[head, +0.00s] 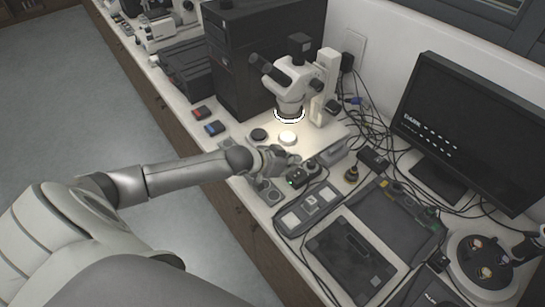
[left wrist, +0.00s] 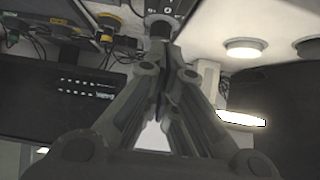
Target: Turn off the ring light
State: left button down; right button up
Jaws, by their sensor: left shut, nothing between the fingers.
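The ring light (head: 289,115) glows white under the head of the white microscope (head: 294,78). It also shows as a bright band in the left wrist view (left wrist: 240,118). A small dark control box with a green light (head: 297,180) stands on the bench in front of the microscope. My left gripper (head: 288,160) is shut and empty, beside the box. In the left wrist view its fingertips (left wrist: 160,50) are close to a dark round knob (left wrist: 160,28); whether they touch it I cannot tell. My right gripper is not in view.
A lit white disc (head: 288,138) and a black disc (head: 258,135) lie near the microscope. A black computer tower (head: 240,50) stands behind, and a monitor (head: 470,125) to the right. Loose cables, trays and a round multi-cup device (head: 460,262) crowd the bench's right side.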

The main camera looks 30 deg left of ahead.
pick_arm(q)
jog(key=b+v, duration=0.1)
jog(key=v, duration=0.7)
jog(key=shift+s+b, duration=0.35)
jog(key=shift+s, duration=0.05)
